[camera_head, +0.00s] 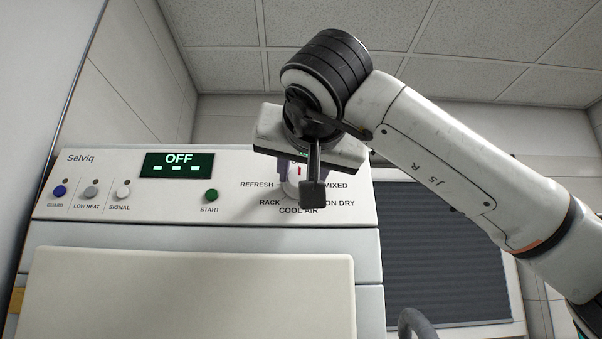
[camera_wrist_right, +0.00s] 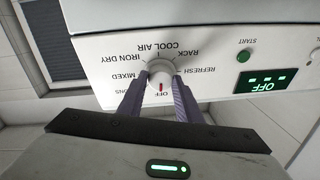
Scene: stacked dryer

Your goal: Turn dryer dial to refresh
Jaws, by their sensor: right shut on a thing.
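The dryer's dial (camera_wrist_right: 160,66) is a round white knob with a red mark that points at the OFF label. In the head view the dial (camera_head: 289,190) is mostly hidden behind my right gripper (camera_head: 296,172). In the wrist view the two purple-grey fingers of my right gripper (camera_wrist_right: 161,78) are shut on the dial, one on each side. The REFRESH label (camera_head: 257,184) is just left of the dial in the head view. The display (camera_head: 178,164) reads OFF. My left gripper is not in view.
The dryer panel (camera_head: 110,205) also has a green START button (camera_head: 211,195) and blue, grey and white buttons at its left. The dryer's pale door (camera_head: 190,295) is below. A dark slatted panel (camera_head: 440,255) is at the right.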

